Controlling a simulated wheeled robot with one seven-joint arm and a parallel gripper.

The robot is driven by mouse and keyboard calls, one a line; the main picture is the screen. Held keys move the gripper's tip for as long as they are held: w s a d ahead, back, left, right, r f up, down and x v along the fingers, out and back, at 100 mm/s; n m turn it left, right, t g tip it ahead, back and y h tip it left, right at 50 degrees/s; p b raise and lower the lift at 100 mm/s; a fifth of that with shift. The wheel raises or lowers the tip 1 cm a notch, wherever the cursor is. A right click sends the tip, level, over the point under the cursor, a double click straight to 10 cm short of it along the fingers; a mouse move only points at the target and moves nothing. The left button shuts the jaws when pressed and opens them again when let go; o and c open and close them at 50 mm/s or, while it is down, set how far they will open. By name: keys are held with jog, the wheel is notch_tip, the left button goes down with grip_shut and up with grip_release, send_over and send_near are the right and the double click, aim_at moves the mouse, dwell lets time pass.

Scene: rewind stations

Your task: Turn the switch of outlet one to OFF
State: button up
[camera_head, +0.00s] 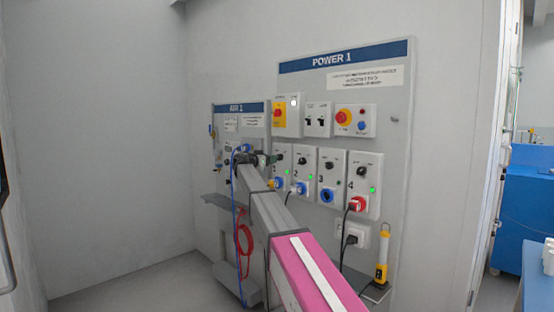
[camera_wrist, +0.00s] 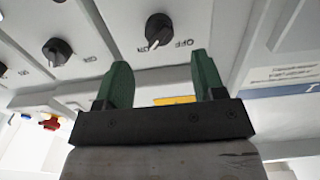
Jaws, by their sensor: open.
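Outlet one's panel (camera_head: 283,180) is the leftmost of the numbered outlet panels on the POWER 1 board, partly hidden by my arm. In the wrist view a black rotary switch (camera_wrist: 158,28) on a light panel lies just beyond my fingertips, between them in the picture; it appears to be outlet one's. Its white mark points toward the ON label, with OFF beside it. My gripper (camera_wrist: 160,68) has two green fingers spread apart, with nothing between them. In the head view my gripper (camera_head: 262,158) is at the left side of outlet one's panel. Contact with the switch is not visible.
A neighbouring switch (camera_wrist: 57,50) is left in the wrist view. Outlets two (camera_head: 302,162), three (camera_head: 331,187) and four (camera_head: 365,170) stand to the right, some with plugs. The AIR 1 board (camera_head: 238,108), with blue and red hoses, is to the left.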

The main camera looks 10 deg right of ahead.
aim_at(279, 157)
jog(key=x, duration=0.6)
jog(key=c, duration=0.9)
jog(key=shift+c, duration=0.2)
